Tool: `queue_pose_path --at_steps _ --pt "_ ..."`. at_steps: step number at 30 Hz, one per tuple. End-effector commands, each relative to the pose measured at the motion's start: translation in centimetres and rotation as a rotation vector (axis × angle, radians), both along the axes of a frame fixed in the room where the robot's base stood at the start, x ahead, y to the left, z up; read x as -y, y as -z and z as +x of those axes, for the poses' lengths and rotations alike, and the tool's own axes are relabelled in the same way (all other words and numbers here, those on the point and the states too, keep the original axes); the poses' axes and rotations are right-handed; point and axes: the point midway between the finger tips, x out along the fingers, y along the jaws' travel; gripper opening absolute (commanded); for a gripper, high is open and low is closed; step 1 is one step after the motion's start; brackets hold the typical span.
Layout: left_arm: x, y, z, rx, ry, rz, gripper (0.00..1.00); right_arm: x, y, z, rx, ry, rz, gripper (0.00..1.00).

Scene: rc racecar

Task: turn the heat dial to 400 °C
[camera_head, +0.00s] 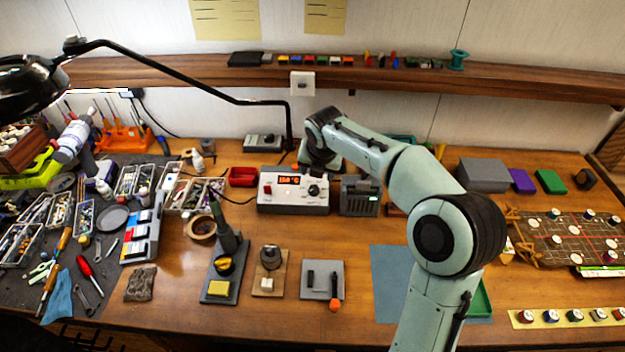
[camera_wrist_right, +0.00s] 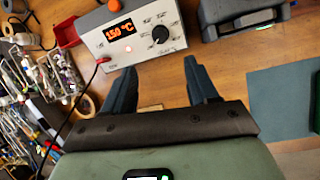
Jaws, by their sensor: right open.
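The grey and white heat station (camera_head: 293,204) stands at the back middle of the bench. Its orange display (camera_wrist_right: 120,30) reads 150 °C. The black heat dial (camera_wrist_right: 160,34) sits on the front panel, right of the display; it also shows in the head view (camera_head: 314,190). My right gripper (camera_wrist_right: 162,86) is open and empty. In the wrist view its two dark fingers point toward the panel, with the dial ahead between their lines and apart from them. My left gripper is not in view.
A dark grey vented box (camera_head: 360,196) stands close right of the station. A red tray (camera_head: 243,177) is to its left. A soldering stand (camera_head: 228,240) and small fixtures stand in front. A magnifier lamp arm (camera_head: 190,80) crosses above.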

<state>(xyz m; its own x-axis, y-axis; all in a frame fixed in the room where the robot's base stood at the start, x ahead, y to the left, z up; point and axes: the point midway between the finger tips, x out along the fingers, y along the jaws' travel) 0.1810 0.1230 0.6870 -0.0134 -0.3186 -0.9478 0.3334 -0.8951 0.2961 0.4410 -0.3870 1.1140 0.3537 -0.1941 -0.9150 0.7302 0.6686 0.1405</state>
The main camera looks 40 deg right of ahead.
Motion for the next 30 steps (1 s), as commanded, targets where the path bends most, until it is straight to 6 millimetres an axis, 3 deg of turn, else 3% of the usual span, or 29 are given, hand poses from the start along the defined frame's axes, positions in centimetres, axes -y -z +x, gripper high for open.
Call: queue_pose_path --at_steps 18,24,30 --pt "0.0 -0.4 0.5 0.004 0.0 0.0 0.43 2.1 10.3 3.9 -0.002 0.001 0.003 0.58" --pt "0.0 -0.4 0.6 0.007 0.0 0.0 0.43 2.5 11.8 4.5 0.0 0.002 0.001 0.58" --pt "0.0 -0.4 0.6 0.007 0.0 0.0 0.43 2.5 11.9 4.6 0.001 0.001 0.001 0.58"
